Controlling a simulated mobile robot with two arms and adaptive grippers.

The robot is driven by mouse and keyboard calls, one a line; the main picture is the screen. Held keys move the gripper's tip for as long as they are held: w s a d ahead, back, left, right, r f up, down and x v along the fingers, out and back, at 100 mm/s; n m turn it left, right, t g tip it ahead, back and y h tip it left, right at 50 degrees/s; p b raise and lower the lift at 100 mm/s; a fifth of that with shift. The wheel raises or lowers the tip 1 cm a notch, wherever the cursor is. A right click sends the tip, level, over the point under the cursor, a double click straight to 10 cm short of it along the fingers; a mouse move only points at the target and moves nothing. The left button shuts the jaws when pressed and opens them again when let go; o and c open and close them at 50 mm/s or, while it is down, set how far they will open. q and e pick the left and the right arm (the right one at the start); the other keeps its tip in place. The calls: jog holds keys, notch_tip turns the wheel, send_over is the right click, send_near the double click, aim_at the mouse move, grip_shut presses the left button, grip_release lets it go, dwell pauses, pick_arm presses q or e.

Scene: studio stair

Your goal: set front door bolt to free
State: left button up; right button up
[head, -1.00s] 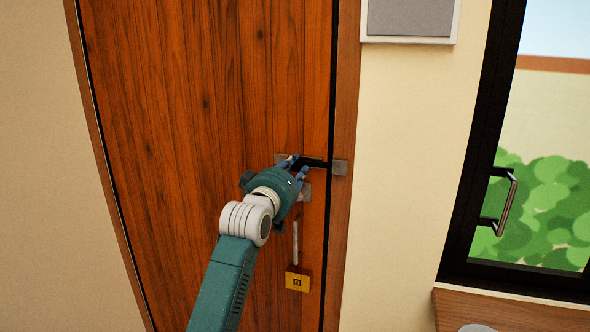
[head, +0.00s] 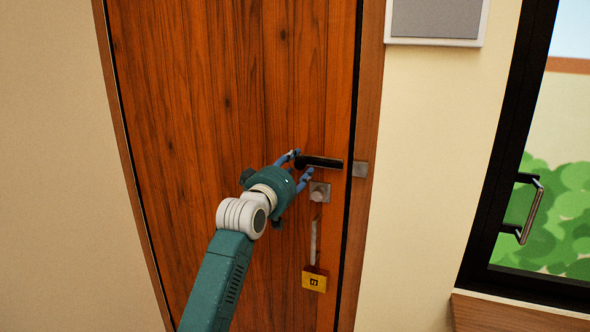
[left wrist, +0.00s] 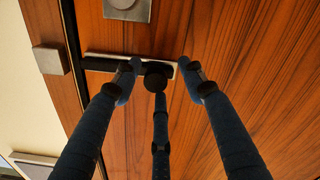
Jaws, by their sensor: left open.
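The front door (head: 215,110) is brown wood and stands shut in its frame. Its bolt (head: 322,162) is a black bar on a pale plate near the right edge. The bar's end appears just short of the grey keeper (head: 360,170) on the frame. My left gripper (head: 303,163) is open at the bolt's left end. In the left wrist view its fingers straddle the bar (left wrist: 102,64) and a dark round end; I cannot tell whether they touch. My right gripper is out of view.
Below the bolt are a square plate with a round knob (head: 319,193) and a pale vertical strip with a yellow tag (head: 314,280). A grey panel (head: 436,18) hangs on the wall. A dark-framed glass door or window with a handle (head: 531,208) is at right.

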pick_arm(q)
jog(key=shift+s, duration=0.45)
jog(key=v, duration=1.1)
jog(key=shift+a, duration=0.2)
